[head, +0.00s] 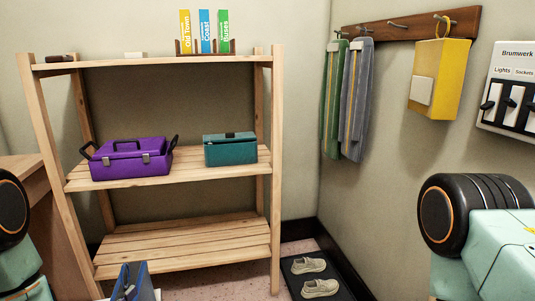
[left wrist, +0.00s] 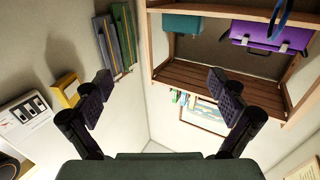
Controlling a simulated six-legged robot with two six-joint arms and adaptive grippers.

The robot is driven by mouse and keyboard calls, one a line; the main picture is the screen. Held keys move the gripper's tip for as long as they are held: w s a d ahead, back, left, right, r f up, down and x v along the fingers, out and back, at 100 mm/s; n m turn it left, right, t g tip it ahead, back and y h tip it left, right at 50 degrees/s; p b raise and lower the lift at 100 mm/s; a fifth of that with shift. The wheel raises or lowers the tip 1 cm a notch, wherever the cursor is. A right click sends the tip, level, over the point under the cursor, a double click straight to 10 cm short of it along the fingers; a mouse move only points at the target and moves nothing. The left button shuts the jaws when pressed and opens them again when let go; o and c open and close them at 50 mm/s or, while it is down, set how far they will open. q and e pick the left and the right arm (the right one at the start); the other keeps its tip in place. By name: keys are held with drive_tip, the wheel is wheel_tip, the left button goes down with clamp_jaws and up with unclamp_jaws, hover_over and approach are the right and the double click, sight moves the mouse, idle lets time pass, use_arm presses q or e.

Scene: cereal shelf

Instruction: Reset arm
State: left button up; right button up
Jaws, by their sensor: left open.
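My left gripper (left wrist: 160,80) shows in the left wrist view with its two dark fingers spread wide apart. Nothing is between the fingers. That view is turned upside down, with the shelf unit beyond the fingers. At the right of the head view, a black joint and pale green link of my right arm show. My right gripper is in neither view.
A wooden shelf unit (head: 188,218) holds a purple case (head: 128,160), a teal box (head: 230,149) and upright guides (head: 203,32). Coats (head: 357,100), a yellow box (head: 440,78) and a switch panel (head: 513,88) hang right. A blue object (head: 131,281) stands low in front. Shoes (head: 319,288) lie on a mat.

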use_arm(q)
drive_tip(key=s+d+r+m+g+h+p, duration=0.1)
drive_tip(key=s+d+r+m+g+h, duration=0.2)
drive_tip(key=s+d+r, duration=0.4)
drive_tip(key=w+a+f+n+t+y+b, duration=0.1)
drive_tip(key=w+a+f+n+t+y, duration=0.2)
drive_tip(key=w+a+f+n+y, duration=0.2)
drive_tip(key=w+a+f+y, duration=0.1)
drive_tip(key=w+a+f, duration=0.2)
drive_tip(key=w+a, duration=0.3)
drive_tip(key=shift+a+t, duration=0.2)
drive_tip(key=shift+t, duration=0.1)
drive_tip(key=shift+d, duration=0.1)
idle(0.5)
